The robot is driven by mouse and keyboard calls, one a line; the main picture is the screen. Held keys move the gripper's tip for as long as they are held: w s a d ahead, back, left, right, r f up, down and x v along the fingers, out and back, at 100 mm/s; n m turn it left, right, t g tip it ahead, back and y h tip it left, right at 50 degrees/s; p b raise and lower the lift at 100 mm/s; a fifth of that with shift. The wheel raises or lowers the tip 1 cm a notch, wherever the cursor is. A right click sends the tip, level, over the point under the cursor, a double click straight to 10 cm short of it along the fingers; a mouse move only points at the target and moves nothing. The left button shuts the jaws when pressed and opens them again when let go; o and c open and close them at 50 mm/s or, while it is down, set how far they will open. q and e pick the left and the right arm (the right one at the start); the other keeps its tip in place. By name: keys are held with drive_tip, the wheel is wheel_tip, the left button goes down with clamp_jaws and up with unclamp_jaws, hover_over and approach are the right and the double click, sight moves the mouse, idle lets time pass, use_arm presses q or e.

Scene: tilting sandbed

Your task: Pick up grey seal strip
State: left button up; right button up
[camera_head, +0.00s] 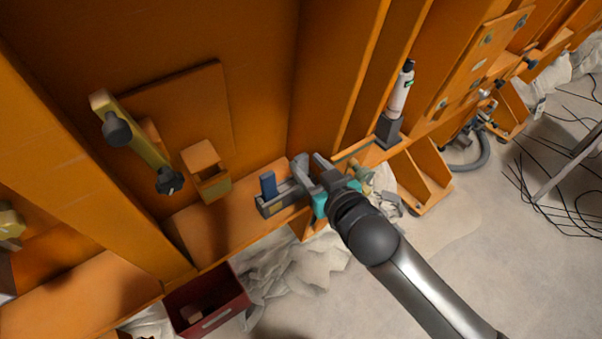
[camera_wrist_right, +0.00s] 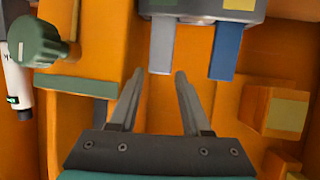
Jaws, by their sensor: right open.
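The grey seal strip (camera_wrist_right: 162,47) stands out of a grey holder (camera_wrist_right: 205,7) at the top of the right wrist view. A blue strip (camera_wrist_right: 226,50) stands beside it in the same holder. The holder (camera_head: 282,204) and blue strip (camera_head: 268,184) also show in the head view, on the orange ledge. There the grey strip is hard to tell from my fingers. My right gripper (camera_wrist_right: 160,74) is open, its two fingertips near the grey strip's end, roughly on either side of it in the picture. I see nothing held between them. My left gripper is not in view.
An orange open block (camera_head: 207,175) stands left of the holder. A white tube (camera_head: 400,90) stands in a dark base at the right. A green knob (camera_wrist_right: 38,42) is at left in the wrist view. A red bin (camera_head: 207,302) and crumpled sheeting (camera_head: 295,268) lie below.

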drive_tip(key=shift+x, duration=0.9)
drive_tip(key=shift+s, duration=0.1)
clamp_jaws()
